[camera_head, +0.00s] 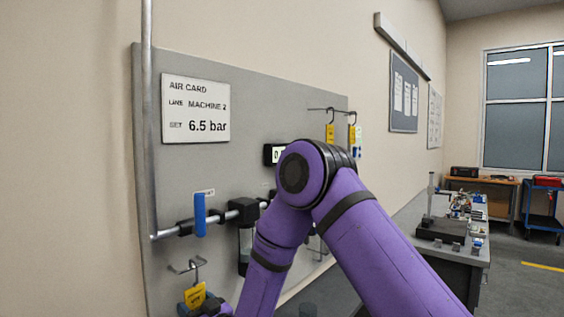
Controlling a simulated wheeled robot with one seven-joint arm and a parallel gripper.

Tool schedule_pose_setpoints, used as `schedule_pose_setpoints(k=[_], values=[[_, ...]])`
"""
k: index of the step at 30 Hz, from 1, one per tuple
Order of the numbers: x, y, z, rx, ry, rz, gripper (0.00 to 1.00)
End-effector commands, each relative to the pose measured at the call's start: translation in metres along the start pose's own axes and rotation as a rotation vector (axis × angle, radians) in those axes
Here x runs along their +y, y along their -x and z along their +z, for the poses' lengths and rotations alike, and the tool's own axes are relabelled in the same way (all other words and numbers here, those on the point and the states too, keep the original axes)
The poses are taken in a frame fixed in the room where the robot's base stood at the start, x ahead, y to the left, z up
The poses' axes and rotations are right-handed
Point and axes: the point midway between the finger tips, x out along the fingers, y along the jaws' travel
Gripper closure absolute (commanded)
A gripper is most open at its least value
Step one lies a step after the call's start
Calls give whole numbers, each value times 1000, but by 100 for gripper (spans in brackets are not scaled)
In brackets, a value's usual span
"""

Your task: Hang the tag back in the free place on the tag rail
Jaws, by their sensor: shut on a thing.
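The tag rail (317,109) is a thin bar standing out from the grey panel, right of its middle. A yellow tag (330,134) and a yellow and white tag (354,138) hang from it on dark hooks. Another yellow tag (194,296) with a wire hook above it is at the bottom left. My gripper (198,306) is shut on this tag, low in front of the panel. The picture's bottom edge cuts off part of the gripper. The tag's hook is close to a wire bracket (184,267); whether they touch cannot be told.
The grey panel (255,100) carries an air card (196,109), a pipe (165,233) with a blue lever (199,215), a filter unit (243,235) and a small display (272,155). My purple arm hides the panel's lower right. A bench (455,230) stands at right.

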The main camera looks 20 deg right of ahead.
Motion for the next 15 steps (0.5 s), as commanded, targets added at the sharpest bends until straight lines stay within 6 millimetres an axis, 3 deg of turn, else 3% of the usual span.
schedule_pose_setpoints(k=[15], values=[[0,-3,-18,1,0,0,52]])
